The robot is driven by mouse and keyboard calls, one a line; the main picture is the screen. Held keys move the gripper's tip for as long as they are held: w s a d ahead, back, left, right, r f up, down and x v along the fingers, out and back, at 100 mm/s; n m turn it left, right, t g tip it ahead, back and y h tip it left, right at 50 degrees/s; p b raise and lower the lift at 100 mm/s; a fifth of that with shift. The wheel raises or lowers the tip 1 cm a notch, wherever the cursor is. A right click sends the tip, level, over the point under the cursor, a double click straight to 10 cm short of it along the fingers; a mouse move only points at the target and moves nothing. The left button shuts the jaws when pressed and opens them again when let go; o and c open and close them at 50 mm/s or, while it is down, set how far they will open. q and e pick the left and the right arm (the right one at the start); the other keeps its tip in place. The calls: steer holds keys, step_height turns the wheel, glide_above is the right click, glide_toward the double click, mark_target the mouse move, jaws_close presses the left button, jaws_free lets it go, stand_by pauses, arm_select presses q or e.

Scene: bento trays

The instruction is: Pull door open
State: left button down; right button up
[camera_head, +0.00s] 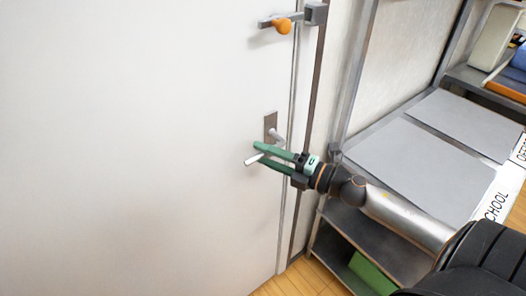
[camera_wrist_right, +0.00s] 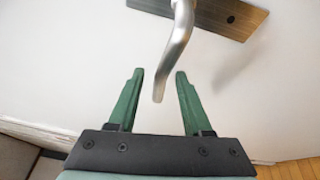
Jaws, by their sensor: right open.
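The white door (camera_head: 130,140) fills the left of the head view. Its silver lever handle (camera_head: 253,160) sits on a metal plate (camera_head: 270,126) near the door's right edge. My right gripper (camera_head: 258,154) is at the handle, with its green fingers open. In the right wrist view the handle (camera_wrist_right: 174,60) hangs from the plate (camera_wrist_right: 222,14), and its tip lies between the two fingers of the right gripper (camera_wrist_right: 160,78), with gaps on both sides. The door looks shut. My left gripper is not in view.
An orange-knobbed latch (camera_head: 283,26) is on the door above the handle. A metal shelf unit (camera_head: 400,150) stands right of the door frame, close to my right arm. A green item (camera_head: 372,273) is on its lower level. Wooden floor (camera_head: 305,280) shows below.

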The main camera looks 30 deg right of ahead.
steer(key=shift+w+a, duration=0.2)
steer(key=shift+w, duration=0.2)
steer(key=shift+c, duration=0.4)
jaws_close()
stand_by(0.9)
